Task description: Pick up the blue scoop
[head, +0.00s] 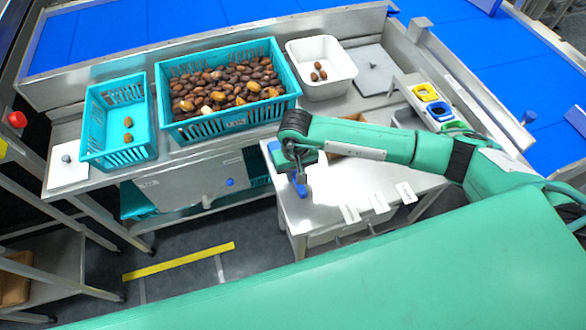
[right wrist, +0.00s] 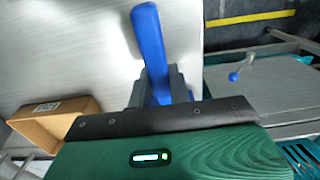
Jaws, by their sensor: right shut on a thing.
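The blue scoop (head: 302,190) shows small in the head view, at the left part of the small steel table (head: 330,205). In the right wrist view its blue handle (right wrist: 150,38) rises between the grey fingers. My right gripper (head: 299,176) points down there and is shut on the scoop; its fingers also show in the right wrist view (right wrist: 160,88). The rest of the scoop is hidden behind the gripper. I cannot tell whether the scoop touches the table or hangs just above it. My left gripper is not in view.
A teal crate full of dates (head: 228,128), a teal crate with a few dates (head: 118,150) and a white bin with dates (head: 322,82) stand on the bench behind. A cardboard box (right wrist: 55,120) lies near the gripper. Yellow and blue cups (head: 425,92) stand at right.

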